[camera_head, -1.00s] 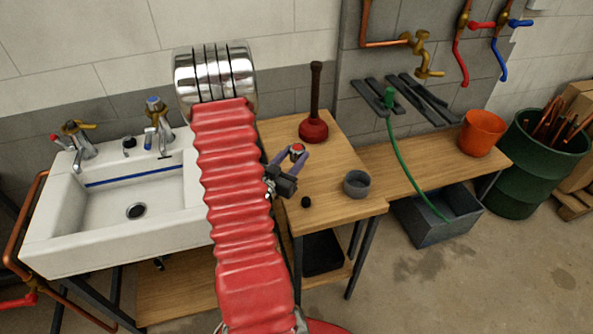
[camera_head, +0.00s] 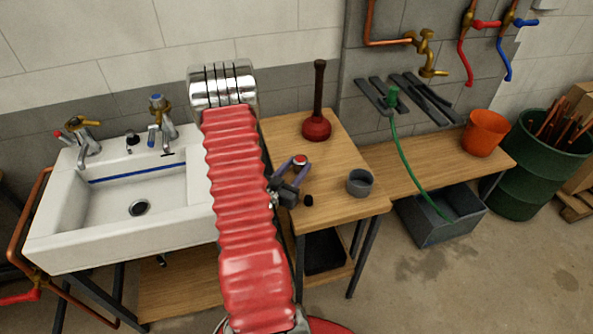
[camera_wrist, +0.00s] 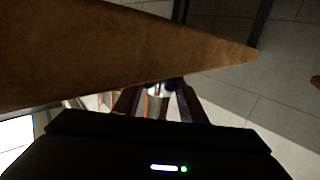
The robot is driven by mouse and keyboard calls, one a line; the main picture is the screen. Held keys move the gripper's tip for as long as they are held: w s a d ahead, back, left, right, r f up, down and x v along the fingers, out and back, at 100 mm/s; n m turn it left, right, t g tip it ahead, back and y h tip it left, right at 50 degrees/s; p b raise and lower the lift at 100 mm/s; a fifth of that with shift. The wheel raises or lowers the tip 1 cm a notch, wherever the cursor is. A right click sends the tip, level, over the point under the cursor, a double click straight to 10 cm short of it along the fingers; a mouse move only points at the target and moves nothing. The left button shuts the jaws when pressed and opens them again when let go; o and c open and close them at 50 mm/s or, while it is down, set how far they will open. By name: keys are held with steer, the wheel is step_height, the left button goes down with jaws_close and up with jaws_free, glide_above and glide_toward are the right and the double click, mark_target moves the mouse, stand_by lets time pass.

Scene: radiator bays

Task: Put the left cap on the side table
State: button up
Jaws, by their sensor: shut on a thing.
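My gripper (camera_head: 299,163) has purple-grey jaws shut on a small cap with a red top (camera_head: 300,160), and it hangs over the left part of the wooden side table (camera_head: 345,206). Whether the cap touches the tabletop is unclear. In the wrist view the jaws (camera_wrist: 160,92) close around a pale metallic piece (camera_wrist: 157,104), mostly hidden behind the dark gripper body. The left tap (camera_head: 82,138) on the sink shows a bare brass top. The right tap (camera_head: 158,125) carries a blue-topped cap (camera_head: 156,99).
The white sink (camera_head: 60,225) is at left. A lower bench (camera_head: 415,162) with an orange bucket (camera_head: 484,133) lies to the right. The table's front is fairly clear.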

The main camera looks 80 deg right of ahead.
steer(key=shift+f, duration=0.55)
steer(key=shift+f, duration=0.1)
steer(key=o, duration=1.1)
steer(key=v, duration=1.2)
stand_by(0.4)
